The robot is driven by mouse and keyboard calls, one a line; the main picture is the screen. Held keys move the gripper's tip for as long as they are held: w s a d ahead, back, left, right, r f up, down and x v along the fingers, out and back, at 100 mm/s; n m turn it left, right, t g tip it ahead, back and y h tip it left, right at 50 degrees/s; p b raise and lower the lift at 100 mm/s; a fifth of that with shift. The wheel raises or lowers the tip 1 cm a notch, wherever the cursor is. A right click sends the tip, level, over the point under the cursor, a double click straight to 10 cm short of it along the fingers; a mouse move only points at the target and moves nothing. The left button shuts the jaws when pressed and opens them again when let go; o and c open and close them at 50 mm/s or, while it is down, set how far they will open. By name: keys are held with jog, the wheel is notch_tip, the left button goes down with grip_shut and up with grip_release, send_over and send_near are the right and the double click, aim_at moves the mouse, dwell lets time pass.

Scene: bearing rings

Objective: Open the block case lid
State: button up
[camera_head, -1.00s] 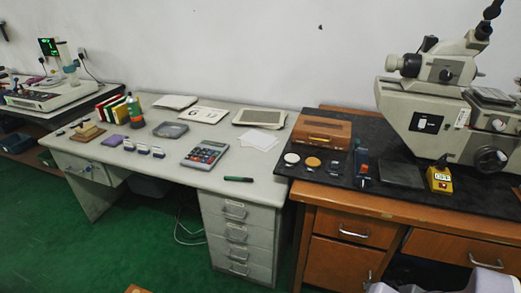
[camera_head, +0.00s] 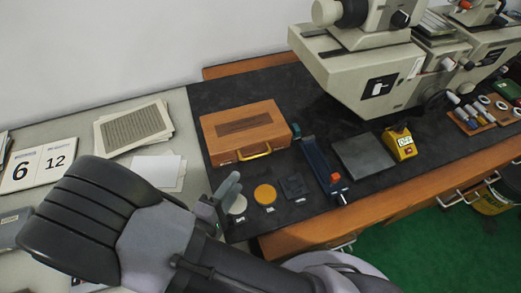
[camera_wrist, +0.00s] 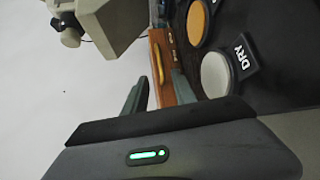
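The block case (camera_head: 242,117) is a brown wooden box with a darker panel on its lid and a yellow handle (camera_head: 254,152) on its front. Its lid is shut, and it lies on the black mat. My gripper (camera_head: 227,192) is in front of the case, apart from it, near the white disc. In the wrist view, my gripper (camera_wrist: 160,92) has its two fingers spread with nothing held. The case (camera_wrist: 170,78) and its handle (camera_wrist: 157,62) show beyond and between the fingers.
A white disc (camera_head: 238,205), an orange disc (camera_head: 265,194) and a dark square block (camera_head: 294,187) lie before the case. A blue tool (camera_head: 322,165) stands to its right, then a grey plate (camera_head: 363,157) and a yellow block (camera_head: 399,142). The large machine (camera_head: 360,75) rises behind.

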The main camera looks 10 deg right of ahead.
aim_at(257, 157)
jog(key=b+x, duration=0.1)
jog(key=x, duration=0.7)
jog(key=b+x, duration=0.1)
jog(key=x, duration=0.3)
jog(key=shift+s+d+f+b, duration=0.15)
jog(key=shift+s+d+b, duration=0.1)
jog(key=shift+d+b, duration=0.1)
jog(key=shift+w+d, duration=0.2)
jog(key=shift+w, duration=0.2)
jog(key=shift+c, duration=0.4)
grip_shut()
